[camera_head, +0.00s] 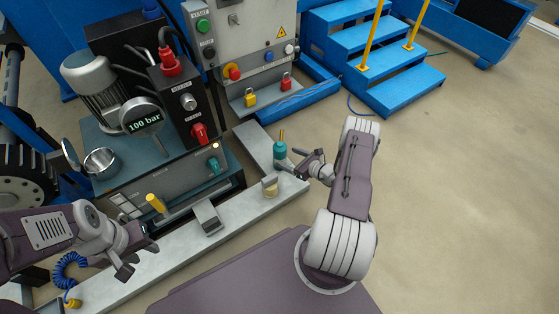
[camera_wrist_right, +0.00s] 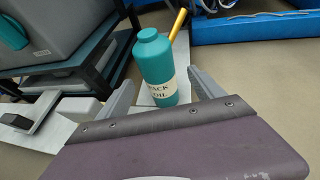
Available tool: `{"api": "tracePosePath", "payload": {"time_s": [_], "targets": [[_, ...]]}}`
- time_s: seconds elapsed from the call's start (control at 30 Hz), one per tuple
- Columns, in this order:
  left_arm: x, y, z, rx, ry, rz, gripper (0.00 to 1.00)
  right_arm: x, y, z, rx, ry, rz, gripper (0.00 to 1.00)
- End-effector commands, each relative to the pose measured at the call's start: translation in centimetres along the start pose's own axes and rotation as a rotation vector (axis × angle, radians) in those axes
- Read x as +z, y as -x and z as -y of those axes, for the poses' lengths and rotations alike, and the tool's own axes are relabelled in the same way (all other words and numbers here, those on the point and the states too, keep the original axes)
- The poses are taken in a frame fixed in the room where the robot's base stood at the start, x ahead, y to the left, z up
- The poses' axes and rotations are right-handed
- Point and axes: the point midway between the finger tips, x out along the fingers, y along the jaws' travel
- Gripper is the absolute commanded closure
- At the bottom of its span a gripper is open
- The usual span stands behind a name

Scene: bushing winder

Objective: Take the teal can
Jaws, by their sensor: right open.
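The teal can (camera_head: 280,149) stands upright at the far right part of the pale metal ledge. In the right wrist view the can (camera_wrist_right: 153,58) has a rounded cap and a cream label reading "ACK OIL", its first letter hidden. My right gripper (camera_head: 299,163) is open beside the can, on its right in the head view. In the right wrist view its fingers (camera_wrist_right: 160,80) lie on either side of the can's lower part, with a gap on the right; contact cannot be told. My left gripper (camera_head: 140,258) is open and empty above the ledge at lower left.
A yellow stick (camera_wrist_right: 178,25) rises right behind the can. Blue steps (camera_head: 390,85) are behind; right floor is clear.

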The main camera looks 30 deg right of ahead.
Motion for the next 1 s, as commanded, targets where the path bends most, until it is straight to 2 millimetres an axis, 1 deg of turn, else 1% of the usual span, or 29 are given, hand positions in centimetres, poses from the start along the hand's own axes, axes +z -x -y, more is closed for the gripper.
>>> {"api": "tracePosePath", "payload": {"time_s": [0.03,0.2,0.27,0.33,0.43,0.5,0.57,0.77,0.8,0.87,0.9,0.97,1.0], "targets": [[0.1,-1.1,0.0,0.000,0.000,0.001,0.64,-0.5,-0.9,0.0,0.002,0.003,0.001,0.23],[0.1,-1.3,0.0,0.000,0.000,0.001,0.64,-0.2,-1.3,0.0,0.000,0.001,0.001,0.23],[0.2,-2.4,0.0,0.000,0.000,0.000,0.64,-0.7,-2.1,-0.1,0.003,0.003,0.001,0.23],[0.4,-4.0,0.1,0.000,0.000,0.000,0.64,-1.2,-3.5,-0.2,0.003,0.003,0.002,0.23],[0.6,-5.6,0.1,0.000,0.000,0.001,0.64,-1.3,-5.1,-0.3,0.003,0.005,0.002,0.23],[0.7,-6.1,0.1,0.000,0.000,0.001,0.64,-1.0,-5.9,-0.3,0.003,0.004,0.001,0.23],[0.7,-6.3,0.1,0.000,0.000,0.001,0.64,-0.8,-6.3,-0.2,0.001,0.003,0.002,0.23],[0.6,-6.0,0.1,0.000,0.000,0.001,0.64,-0.4,-6.3,-0.2,0.000,0.001,0.001,0.23],[0.6,-6.0,0.1,0.000,0.000,0.000,0.64,-0.4,-6.3,-0.2,0.000,0.001,0.001,0.26],[0.6,-6.0,0.1,0.000,0.000,0.001,0.64,-0.4,-6.3,-0.2,0.000,0.001,0.001,0.43],[0.6,-6.0,0.1,0.000,0.000,0.001,0.64,-0.4,-6.3,-0.2,0.000,0.001,0.001,0.54],[0.6,-6.0,0.1,0.000,0.000,0.000,0.64,-0.4,-6.3,-0.2,0.000,0.001,0.001,0.70],[0.6,-6.0,0.1,0.000,0.000,0.000,0.64,-0.5,-6.3,-0.2,0.000,0.001,0.001,0.81]]}}
